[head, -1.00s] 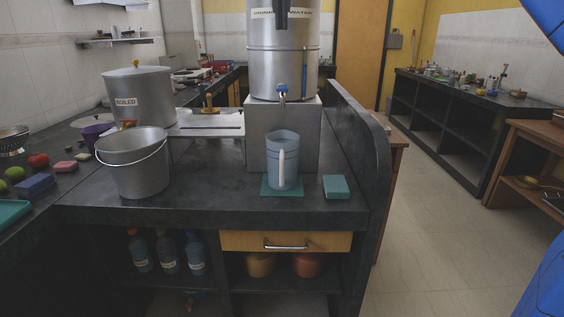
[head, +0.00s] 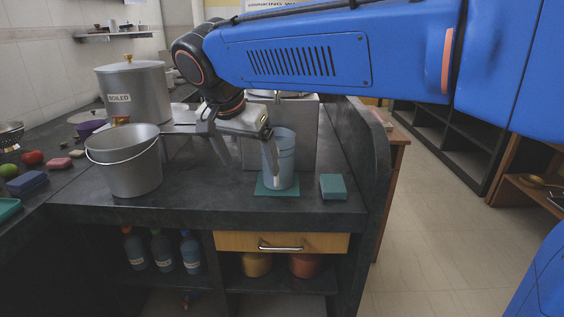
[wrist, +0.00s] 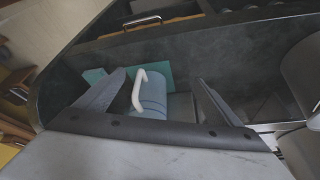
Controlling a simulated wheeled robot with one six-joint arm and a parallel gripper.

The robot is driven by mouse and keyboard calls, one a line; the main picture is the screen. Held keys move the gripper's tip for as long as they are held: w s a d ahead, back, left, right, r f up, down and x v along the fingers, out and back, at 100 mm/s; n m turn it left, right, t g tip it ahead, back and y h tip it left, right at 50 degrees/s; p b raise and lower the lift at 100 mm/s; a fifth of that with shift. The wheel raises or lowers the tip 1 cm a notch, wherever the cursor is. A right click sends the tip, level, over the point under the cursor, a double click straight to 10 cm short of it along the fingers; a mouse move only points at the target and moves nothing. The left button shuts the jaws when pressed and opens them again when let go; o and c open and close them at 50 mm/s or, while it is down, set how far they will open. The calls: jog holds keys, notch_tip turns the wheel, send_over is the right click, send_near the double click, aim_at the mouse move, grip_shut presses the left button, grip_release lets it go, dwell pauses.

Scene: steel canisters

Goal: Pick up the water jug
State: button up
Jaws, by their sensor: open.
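The water jug (head: 284,152) is a light blue cylinder standing upright on a green mat (head: 277,190) on the dark counter. My gripper (head: 248,166) is open, with its fingers pointing down by the jug's left side in the head view. One finger overlaps the front of the jug there and hides its handle. In the wrist view, the jug (wrist: 152,100) and its white handle (wrist: 140,88) show between the two spread fingers (wrist: 160,92), closer to the left finger. I cannot tell whether a finger touches the jug.
A steel bucket (head: 134,167) stands left of my gripper. A teal sponge block (head: 333,187) lies right of the jug. A grey stand (head: 305,130) is right behind the jug. A lidded steel pot (head: 137,88) is farther back left. A raised dark edge (head: 367,150) bounds the counter's right.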

jog(key=shift+w+d+f, duration=1)
jog(key=shift+w+f, duration=0.25)
jog(key=shift+w, duration=0.7)
jog(key=shift+w+d+f, duration=1.05)
jog(key=shift+w+f, duration=0.25)
jog(key=shift+w, duration=0.65)
jog(key=shift+w+d+f, duration=1)
jog(key=shift+w+f, duration=0.25)
jog(key=shift+w, duration=0.7)
jog(key=shift+c, duration=0.4)
jog(key=c, duration=1.9)
jog(key=shift+w+r, duration=0.1)
jog(key=shift+r, duration=0.05)
